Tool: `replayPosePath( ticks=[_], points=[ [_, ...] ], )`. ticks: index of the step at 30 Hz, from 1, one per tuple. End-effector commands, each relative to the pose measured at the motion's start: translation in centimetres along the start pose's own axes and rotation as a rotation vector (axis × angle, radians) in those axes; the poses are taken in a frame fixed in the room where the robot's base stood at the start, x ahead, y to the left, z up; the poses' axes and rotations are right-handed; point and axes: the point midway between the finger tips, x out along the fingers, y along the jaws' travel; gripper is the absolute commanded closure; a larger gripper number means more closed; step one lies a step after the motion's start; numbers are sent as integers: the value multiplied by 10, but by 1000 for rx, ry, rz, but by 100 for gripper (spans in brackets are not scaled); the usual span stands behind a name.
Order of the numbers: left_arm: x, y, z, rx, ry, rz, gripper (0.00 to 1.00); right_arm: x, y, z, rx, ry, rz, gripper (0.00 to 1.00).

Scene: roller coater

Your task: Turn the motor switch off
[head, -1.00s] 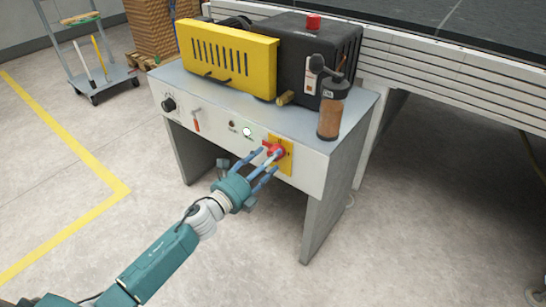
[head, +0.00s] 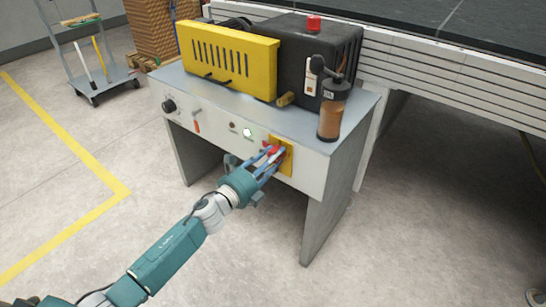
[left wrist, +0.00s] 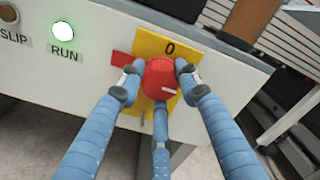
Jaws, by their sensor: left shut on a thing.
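The motor switch is a red rotary knob (left wrist: 160,78) on a yellow plate (left wrist: 178,45) marked "0" at the top, on the white front panel. In the left wrist view its white mark points to the lower right. A red piece shows left of the knob. My left gripper (head: 272,158) has its blue fingers closed around the knob, which also shows in the head view (head: 275,149). One finger sits at each side and one below. The green RUN lamp (left wrist: 64,44) is lit in the left wrist view. My right gripper is not in view.
The panel also carries a black dial (head: 169,105), a small red-handled lever (head: 196,122) and a dark SLIP lamp (left wrist: 8,14). A yellow cover (head: 228,58) and an amber bottle (head: 332,112) stand on top. Floor in front is clear.

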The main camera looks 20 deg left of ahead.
Motion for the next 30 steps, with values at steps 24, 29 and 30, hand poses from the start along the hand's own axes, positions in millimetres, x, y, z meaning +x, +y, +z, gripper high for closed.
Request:
replayPosePath(
  ticks=[24, 29, 30],
  points=[
    [0, -2, 2, -596, -1, 1, 93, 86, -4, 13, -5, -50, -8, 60],
    [0, -2, 2, -749, -1, 0, 93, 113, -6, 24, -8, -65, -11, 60],
    [0, -2, 2, -786, -1, 0, 93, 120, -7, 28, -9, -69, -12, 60]
  ],
)
